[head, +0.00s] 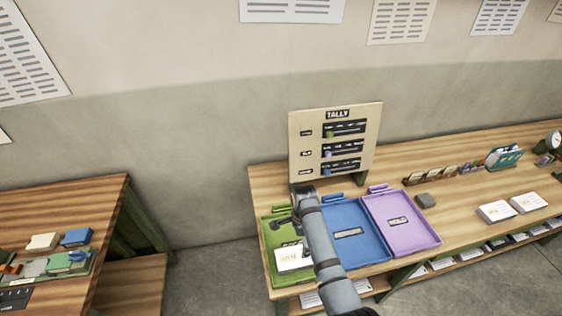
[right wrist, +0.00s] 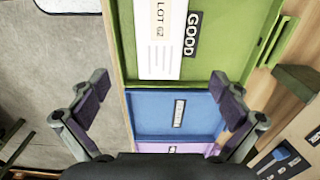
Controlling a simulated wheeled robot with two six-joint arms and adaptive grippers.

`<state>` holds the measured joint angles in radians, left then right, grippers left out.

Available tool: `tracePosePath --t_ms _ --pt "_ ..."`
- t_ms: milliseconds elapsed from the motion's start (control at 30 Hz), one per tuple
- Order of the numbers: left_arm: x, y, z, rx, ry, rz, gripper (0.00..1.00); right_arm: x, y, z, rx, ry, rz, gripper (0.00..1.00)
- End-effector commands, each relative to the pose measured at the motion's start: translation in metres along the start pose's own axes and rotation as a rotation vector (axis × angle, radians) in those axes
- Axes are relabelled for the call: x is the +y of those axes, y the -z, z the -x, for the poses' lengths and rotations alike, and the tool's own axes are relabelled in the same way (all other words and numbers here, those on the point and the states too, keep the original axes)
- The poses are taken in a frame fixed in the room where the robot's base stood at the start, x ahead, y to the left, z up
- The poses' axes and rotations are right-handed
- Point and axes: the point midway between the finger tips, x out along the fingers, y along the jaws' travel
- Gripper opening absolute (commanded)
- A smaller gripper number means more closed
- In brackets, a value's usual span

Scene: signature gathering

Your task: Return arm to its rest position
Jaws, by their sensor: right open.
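My right arm comes in from the bottom of the head view. Its gripper (head: 284,222) is over the green tray (head: 279,278) at the left end of the tray row, and partly hides it. In the right wrist view the gripper (right wrist: 160,78) has its two fingers wide apart with nothing between them. A white printed sheet (head: 292,261) lies in the green tray; it also shows in the right wrist view (right wrist: 159,40), beside a label reading GOOD (right wrist: 192,34). My left gripper is not in view.
A blue tray (head: 366,243) and a purple tray (head: 420,236) sit right of the green one. The TALLY board (head: 357,115) stands behind them. A grey block (head: 426,200) and white card stacks (head: 495,211) are further right. Another table (head: 100,200) stands at left, across open floor.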

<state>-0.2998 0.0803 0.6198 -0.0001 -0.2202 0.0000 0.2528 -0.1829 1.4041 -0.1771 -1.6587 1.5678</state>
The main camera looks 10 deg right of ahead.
Motion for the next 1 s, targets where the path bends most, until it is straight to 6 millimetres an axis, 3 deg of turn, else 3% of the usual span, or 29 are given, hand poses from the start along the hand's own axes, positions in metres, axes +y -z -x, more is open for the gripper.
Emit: tracePosePath --t_ms 167,333,500,733,1000 --pt "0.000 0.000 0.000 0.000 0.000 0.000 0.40 0.009 0.008 -0.002 0.005 0.010 0.050 1.00" --pt "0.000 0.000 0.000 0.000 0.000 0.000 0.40 0.061 0.054 0.001 0.062 0.078 0.426 1.00" --pt "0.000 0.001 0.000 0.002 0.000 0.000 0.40 0.108 0.079 0.025 0.143 0.131 0.831 1.00" --pt "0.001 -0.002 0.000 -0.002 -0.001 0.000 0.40 0.150 0.089 0.061 0.239 0.161 1.237 1.00" --pt "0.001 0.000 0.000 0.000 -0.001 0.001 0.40 0.186 0.087 0.102 0.328 0.174 1.614 1.00"
